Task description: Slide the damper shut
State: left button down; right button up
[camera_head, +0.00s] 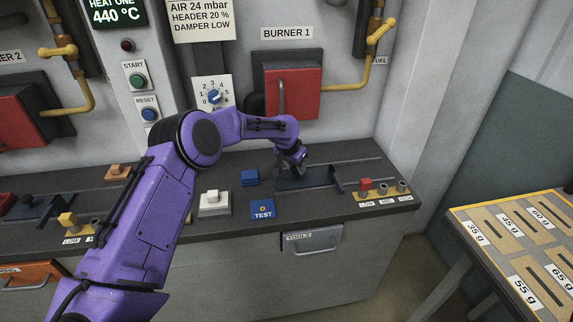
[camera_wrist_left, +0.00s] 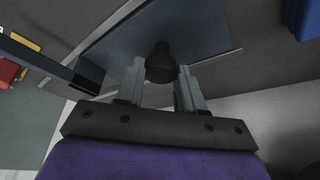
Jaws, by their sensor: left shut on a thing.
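The damper is a dark blue-grey flat plate (camera_head: 308,180) lying in a rail on the counter under BURNER 1. It also shows in the left wrist view (camera_wrist_left: 205,32), with a round black knob (camera_wrist_left: 160,64) standing on it. My left gripper (camera_head: 286,170) reaches down to the plate from the left. In the left wrist view its two grey fingers (camera_wrist_left: 160,82) stand on either side of the knob and are shut on it. The knob is hidden behind the gripper in the head view. My right gripper is in neither view.
A dark upright bar (camera_head: 337,179) stands at the plate's right end. Right of it are a red block (camera_head: 365,185) and grey pegs labelled LOW, MID and HIGH. A blue block (camera_head: 250,177) and a blue TEST block (camera_head: 262,209) lie left of the plate.

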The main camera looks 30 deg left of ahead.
pick_arm(q)
jog(key=shift+a, duration=0.15)
jog(key=c, duration=0.9)
grip_release()
jog(key=shift+o, duration=0.9)
jog(key=shift+s+a, duration=0.15)
jog(key=shift+r, duration=0.4)
jog(key=b+v, duration=0.2)
jog(key=v, duration=0.7)
jog(key=shift+s+r, duration=0.25)
jog(key=shift+r, duration=0.05)
